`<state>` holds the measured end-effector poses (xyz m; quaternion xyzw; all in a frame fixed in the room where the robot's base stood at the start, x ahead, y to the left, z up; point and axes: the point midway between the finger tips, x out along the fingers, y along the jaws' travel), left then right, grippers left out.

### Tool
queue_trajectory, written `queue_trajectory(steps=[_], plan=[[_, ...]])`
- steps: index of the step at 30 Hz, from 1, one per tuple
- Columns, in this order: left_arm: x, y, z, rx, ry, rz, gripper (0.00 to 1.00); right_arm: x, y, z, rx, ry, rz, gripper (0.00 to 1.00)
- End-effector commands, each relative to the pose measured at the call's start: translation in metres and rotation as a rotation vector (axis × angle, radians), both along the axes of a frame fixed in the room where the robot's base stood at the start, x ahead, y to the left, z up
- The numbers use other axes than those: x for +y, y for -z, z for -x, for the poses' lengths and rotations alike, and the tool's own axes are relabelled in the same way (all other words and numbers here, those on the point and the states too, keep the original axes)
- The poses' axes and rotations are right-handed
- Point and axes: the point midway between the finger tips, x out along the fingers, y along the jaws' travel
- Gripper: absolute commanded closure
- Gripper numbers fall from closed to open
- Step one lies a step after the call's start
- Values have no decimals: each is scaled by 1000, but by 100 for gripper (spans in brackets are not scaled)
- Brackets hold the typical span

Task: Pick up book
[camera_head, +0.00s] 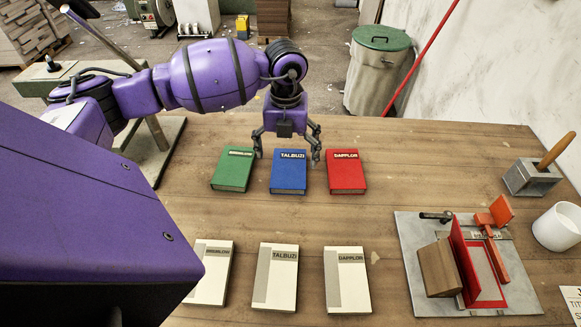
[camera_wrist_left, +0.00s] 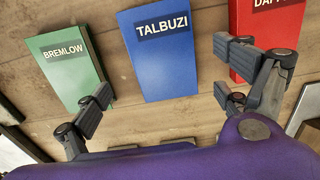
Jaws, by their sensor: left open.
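A blue book (camera_head: 288,176) labelled TALBUZI lies flat on the wooden table, between a green book (camera_head: 232,171) and a red book (camera_head: 346,174). My left gripper (camera_head: 286,154) is open and empty at the far edge of the blue book, its fingers spread to either side. In the left wrist view the blue book (camera_wrist_left: 159,50) lies ahead of the open fingers (camera_wrist_left: 160,105), with the green book (camera_wrist_left: 66,68) labelled BREMLOW at left and the red book (camera_wrist_left: 262,38) at right. I cannot see contact with any book. My right gripper is not in view.
Three white-and-grey books (camera_head: 210,272), (camera_head: 275,277), (camera_head: 347,280) lie in a nearer row. A metal fixture (camera_head: 420,235) with red parts and a wood block stands at right. A white cup (camera_head: 558,227) and a grey holder (camera_head: 530,178) stand farther right. Bare table separates the rows.

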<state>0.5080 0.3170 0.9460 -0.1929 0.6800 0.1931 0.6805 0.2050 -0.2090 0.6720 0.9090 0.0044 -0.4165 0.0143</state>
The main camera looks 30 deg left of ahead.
Motion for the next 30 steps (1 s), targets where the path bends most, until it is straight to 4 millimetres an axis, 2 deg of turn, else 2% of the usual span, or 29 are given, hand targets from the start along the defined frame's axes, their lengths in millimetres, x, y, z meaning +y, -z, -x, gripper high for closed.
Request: queue_trajectory(steps=[5,10,18,30], plan=[[-2,18,-3,0,0,2,8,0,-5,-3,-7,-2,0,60],[-2,44,-4,0,-1,1,8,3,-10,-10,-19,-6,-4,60],[-2,50,-4,-3,1,1,8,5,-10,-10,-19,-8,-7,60],[-2,49,-4,-1,0,0,60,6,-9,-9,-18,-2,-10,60]])
